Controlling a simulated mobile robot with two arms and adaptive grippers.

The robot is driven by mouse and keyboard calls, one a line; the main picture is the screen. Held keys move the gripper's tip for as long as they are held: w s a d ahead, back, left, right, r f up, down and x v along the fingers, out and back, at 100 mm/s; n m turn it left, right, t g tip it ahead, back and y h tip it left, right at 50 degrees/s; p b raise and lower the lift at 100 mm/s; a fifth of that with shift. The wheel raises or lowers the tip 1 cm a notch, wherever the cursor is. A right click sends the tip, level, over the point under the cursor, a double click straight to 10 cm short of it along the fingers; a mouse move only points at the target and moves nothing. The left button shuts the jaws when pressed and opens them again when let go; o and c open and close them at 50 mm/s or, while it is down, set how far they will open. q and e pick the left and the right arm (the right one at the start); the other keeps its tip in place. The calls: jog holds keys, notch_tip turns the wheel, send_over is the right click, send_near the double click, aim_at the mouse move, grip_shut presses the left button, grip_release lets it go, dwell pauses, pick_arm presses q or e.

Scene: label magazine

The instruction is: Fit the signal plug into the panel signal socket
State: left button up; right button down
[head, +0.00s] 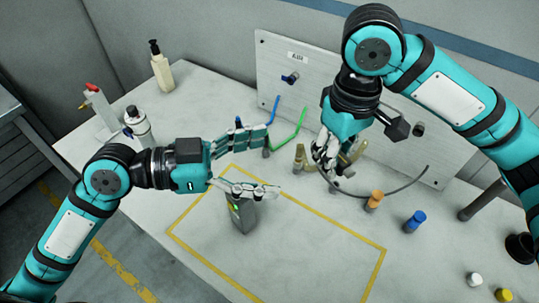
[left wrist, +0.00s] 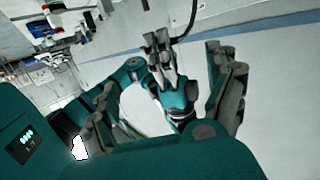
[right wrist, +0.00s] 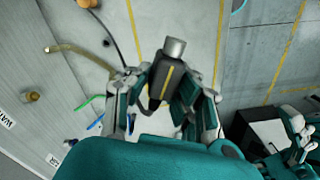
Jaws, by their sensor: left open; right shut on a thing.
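The plug (right wrist: 167,72) has a dark body with a yellow stripe and a silver tip; I take it to be the signal plug. My right gripper (head: 326,158) is shut on it, with fingers on both sides in the right wrist view (right wrist: 165,90). In the head view the fingers largely hide the plug. The upright grey panel (head: 283,52) stands behind, with a blue fitting (head: 290,78) and a dark fitting (head: 418,130); I cannot tell which is the signal socket. My left gripper (head: 262,165) is open and empty, left of the right one.
Brass fittings (head: 300,155), a black cable (head: 410,183), an orange plug (head: 375,200) and a blue plug (head: 415,220) are near the right gripper. Bottles (head: 161,70) stand far left. The yellow-outlined area is largely clear.

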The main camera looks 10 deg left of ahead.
aim_at(344, 168)
pick_arm(q)
jog(key=x, duration=1.2)
jog(key=shift+w+r, duration=0.1)
jog(key=shift+r, duration=0.05)
jog(key=shift+c, duration=0.5)
jog(key=c, duration=0.9)
jog(key=shift+c, duration=0.5)
pick_arm(e)
jog(key=c, duration=1.1)
grip_release()
notch_tip(344, 168, up, 12)
jog(key=shift+w+d, duration=0.15)
